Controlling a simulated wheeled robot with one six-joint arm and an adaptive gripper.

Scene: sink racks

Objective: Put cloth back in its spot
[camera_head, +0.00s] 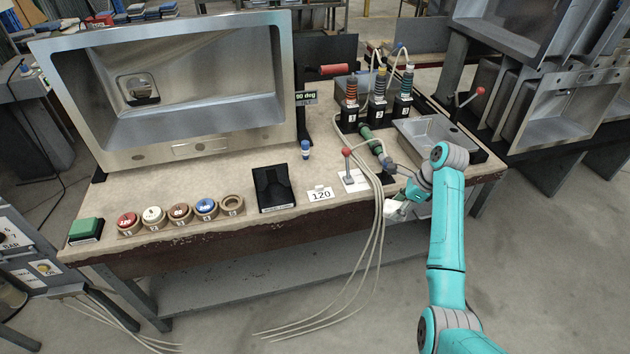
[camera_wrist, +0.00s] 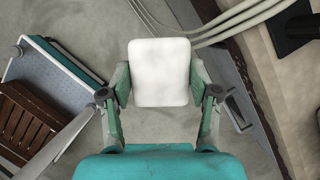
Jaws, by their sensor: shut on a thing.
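The white cloth (camera_wrist: 160,72) is a folded pad with rounded corners, held between the two fingers of my gripper (camera_wrist: 160,92). In the head view the cloth (camera_head: 394,210) is a small white patch at my gripper (camera_head: 402,201), by the front edge of the workbench's right part. The wrist view shows grey floor around the cloth and the bench edge to its right. I cannot tell which place on the bench is the cloth's spot.
A red-knobbed lever (camera_head: 347,152) stands close.

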